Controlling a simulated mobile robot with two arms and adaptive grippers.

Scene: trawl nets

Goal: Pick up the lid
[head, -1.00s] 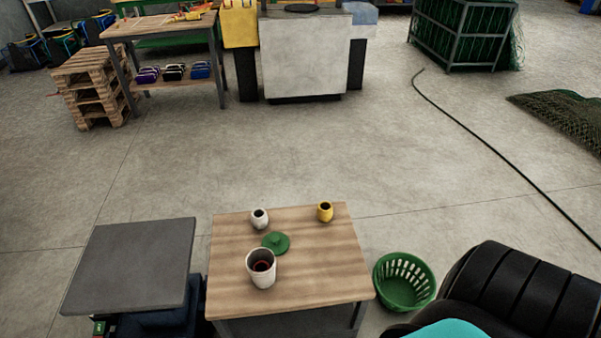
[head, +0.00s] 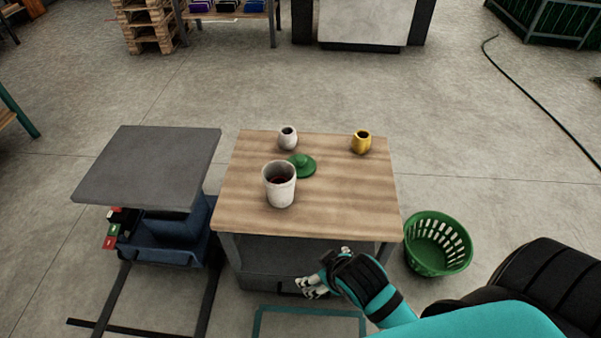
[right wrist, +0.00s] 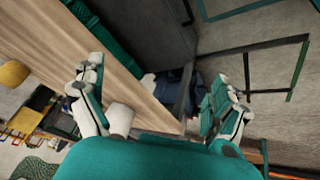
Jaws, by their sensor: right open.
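The green lid (head: 302,165) with a knob lies flat on the wooden table (head: 330,210), just behind and right of a white container (head: 280,185). The container is open at the top and has something dark reddish inside. My right gripper (head: 312,287) is in front of the table's near edge, lower than the tabletop and well apart from the lid. In the right wrist view my right gripper (right wrist: 165,95) shows its two fingers spread wide with nothing between them. The lid is not clearly visible in that view. My left gripper is not in view.
A small white cup (head: 288,138) and a yellow cup (head: 361,142) stand near the table's back edge. A grey-topped cart (head: 150,165) is at the left. A green basket (head: 438,244) stands on the floor at the right. The tabletop's right and front are clear.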

